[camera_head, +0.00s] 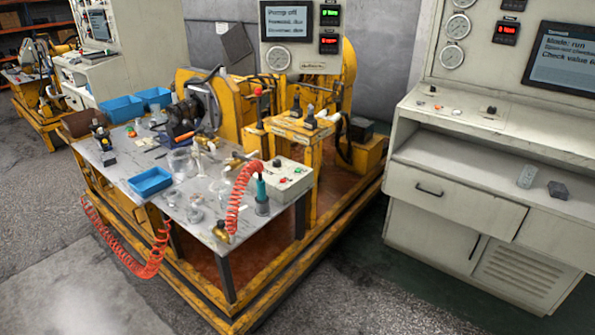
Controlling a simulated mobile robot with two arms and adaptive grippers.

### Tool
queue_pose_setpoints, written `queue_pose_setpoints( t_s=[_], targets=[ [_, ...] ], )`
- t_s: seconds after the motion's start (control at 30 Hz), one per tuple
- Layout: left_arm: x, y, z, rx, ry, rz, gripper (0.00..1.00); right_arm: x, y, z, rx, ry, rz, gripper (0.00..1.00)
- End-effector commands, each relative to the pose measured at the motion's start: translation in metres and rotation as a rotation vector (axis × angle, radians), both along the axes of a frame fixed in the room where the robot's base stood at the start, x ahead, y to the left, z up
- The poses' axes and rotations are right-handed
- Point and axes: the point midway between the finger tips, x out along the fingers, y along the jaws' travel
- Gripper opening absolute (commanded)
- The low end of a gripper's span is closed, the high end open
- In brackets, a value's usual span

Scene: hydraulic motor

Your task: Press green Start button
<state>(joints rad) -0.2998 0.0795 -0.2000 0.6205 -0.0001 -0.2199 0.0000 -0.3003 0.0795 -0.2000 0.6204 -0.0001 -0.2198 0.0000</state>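Neither of my grippers is in view. A pale control box (288,181) with small red and other buttons sits at the right corner of the yellow-framed workbench. The cream console (490,125) on the right has a ledge with several small buttons and knobs, including a black knob (490,110). The buttons are too small for me to tell which one is the green Start button. A screen (287,22) above the bench reads "Pump off". The console screen (566,58) reads "Mode: run" and "Check value".
The metal bench top (150,200) holds a blue tray (150,182), glass jars and a coiled red hose (238,200). A grey block (558,190) lies on the console's lower shelf. Free floor (345,285) lies in front of the bench and console.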

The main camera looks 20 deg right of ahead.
Motion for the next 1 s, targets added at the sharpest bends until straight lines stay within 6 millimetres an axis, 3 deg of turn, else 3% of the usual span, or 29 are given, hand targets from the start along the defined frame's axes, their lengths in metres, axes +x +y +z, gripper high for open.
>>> queue_pose_setpoints(
  t_s=[0.03, 0.27, 1.0],
  targets=[
    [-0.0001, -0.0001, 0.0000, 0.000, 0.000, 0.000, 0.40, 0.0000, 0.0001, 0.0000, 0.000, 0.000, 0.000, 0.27],
    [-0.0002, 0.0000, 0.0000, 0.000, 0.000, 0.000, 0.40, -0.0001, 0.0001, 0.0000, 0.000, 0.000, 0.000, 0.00],
    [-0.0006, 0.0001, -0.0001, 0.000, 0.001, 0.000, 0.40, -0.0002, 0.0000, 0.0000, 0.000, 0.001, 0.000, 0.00]
  ],
)
